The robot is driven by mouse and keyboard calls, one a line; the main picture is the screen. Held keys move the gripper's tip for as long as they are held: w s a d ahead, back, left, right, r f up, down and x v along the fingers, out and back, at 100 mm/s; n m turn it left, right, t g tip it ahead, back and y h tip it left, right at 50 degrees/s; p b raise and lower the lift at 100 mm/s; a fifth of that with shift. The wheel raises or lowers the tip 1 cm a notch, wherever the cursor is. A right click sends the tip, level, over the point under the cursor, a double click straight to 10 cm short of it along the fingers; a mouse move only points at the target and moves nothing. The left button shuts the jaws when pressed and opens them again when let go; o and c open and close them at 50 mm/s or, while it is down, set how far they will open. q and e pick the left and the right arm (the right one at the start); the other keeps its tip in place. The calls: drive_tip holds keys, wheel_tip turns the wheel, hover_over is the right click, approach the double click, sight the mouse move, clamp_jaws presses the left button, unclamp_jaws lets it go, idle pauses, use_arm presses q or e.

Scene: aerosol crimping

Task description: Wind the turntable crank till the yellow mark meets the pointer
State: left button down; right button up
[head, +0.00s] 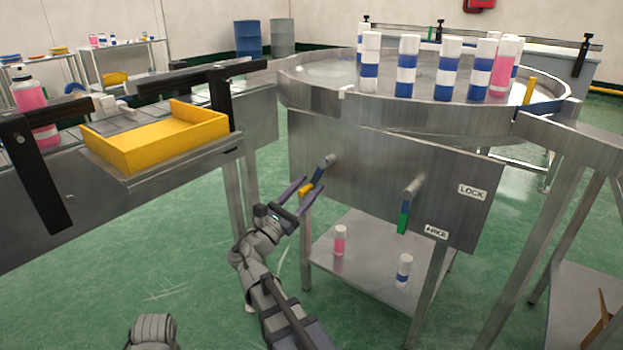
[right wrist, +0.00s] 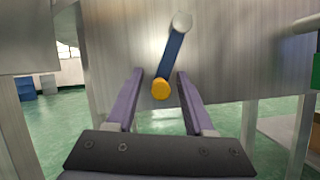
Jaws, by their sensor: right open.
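The turntable (head: 420,118) is a round metal table at the back right. Its crank has a blue arm (head: 319,174) and a yellow knob (head: 306,191) on the panel below. In the right wrist view the blue arm (right wrist: 171,55) slants down-left to the yellow knob (right wrist: 161,90). My right gripper (head: 314,182) is open, its purple fingers on either side of the knob. In the right wrist view (right wrist: 160,80) a gap shows between knob and each finger. A yellow upright piece (head: 529,91) stands at the turntable's right rim. My left gripper is out of view.
Several white-and-blue cans (head: 406,66) and a pink one (head: 503,66) stand on the turntable. A green-handled lever (head: 403,222) hangs on the panel right of the crank, near a LOCK label (head: 472,192). A yellow tray (head: 157,137) sits at left. Two cans stand on the lower shelf (head: 370,248).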

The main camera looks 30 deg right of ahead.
drive_tip(key=shift+x, duration=1.05)
clamp_jaws()
drive_tip(key=shift+w, duration=0.15)
idle(0.6)
